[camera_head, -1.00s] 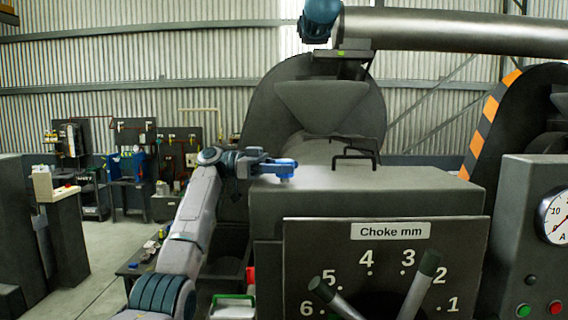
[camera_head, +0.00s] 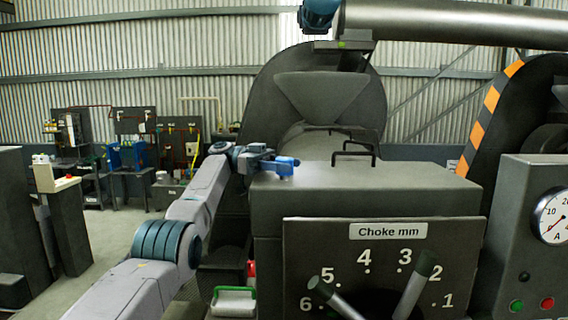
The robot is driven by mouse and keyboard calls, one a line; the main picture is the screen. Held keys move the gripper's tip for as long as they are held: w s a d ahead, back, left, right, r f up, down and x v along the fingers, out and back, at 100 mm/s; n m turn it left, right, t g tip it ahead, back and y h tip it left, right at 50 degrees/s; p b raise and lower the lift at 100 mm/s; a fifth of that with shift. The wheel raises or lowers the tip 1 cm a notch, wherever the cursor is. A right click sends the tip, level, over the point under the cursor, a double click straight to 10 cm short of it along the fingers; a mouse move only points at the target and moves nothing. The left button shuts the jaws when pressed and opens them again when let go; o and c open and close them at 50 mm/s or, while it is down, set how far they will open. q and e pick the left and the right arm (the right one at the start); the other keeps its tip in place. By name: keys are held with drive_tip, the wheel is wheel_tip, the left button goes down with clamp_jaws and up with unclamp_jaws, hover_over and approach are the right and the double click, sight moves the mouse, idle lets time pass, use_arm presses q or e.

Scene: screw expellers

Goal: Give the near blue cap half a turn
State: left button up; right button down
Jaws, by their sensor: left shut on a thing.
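The blue cap (camera_head: 287,169) sits at the top left edge of the dark grey machine housing, seen small and mostly covered by the jaws. My left gripper (camera_head: 284,163) is shut on it, with the arm reaching in from the lower left. The exact finger contact is too small to make out. My right gripper is not in view.
The housing (camera_head: 360,200) carries a black handle (camera_head: 354,150) on top. The choke panel (camera_head: 384,270), with two levers, faces me below. A gauge cabinet (camera_head: 530,240) stands at right. Benches stand at the back left, with open floor before them.

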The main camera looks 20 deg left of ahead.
use_arm(q)
drive_tip(key=shift+f, duration=0.2)
idle(0.3)
drive_tip(key=o, duration=1)
drive_tip(key=shift+d, duration=0.1)
drive_tip(key=shift+c, duration=0.2)
drive_tip(key=shift+r, duration=0.1)
